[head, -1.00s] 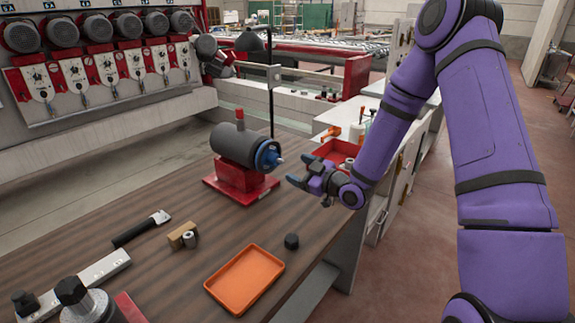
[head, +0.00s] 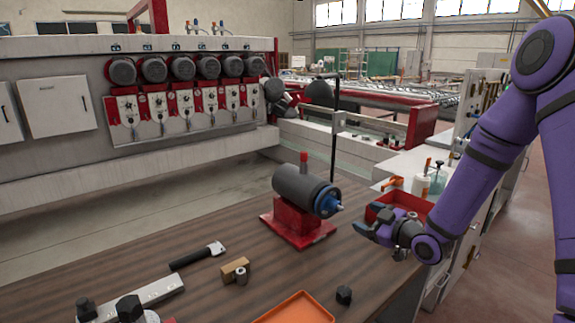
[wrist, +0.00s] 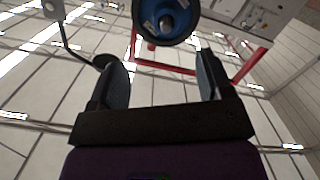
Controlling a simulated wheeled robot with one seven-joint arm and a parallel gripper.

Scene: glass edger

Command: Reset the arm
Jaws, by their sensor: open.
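My gripper (head: 374,228) is at the end of my purple arm, over the right edge of the wooden bench. It is just right of a grey cylindrical motor-like unit (head: 297,187) with a blue front, which sits on a red base (head: 299,222). In the wrist view my gripper (wrist: 158,80) has its two dark fingers wide apart with nothing between them. The unit's blue round face (wrist: 166,18) shows beyond the fingers at the top. A gap separates it from them.
On the bench (head: 215,290) lie an orange tray (head: 296,311), a black hex piece (head: 344,295), a brass-coloured block (head: 234,268) and a dark-handled tool (head: 196,257). A red bin (head: 398,206) stands behind my gripper. A machine with several motors (head: 180,95) lines the back.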

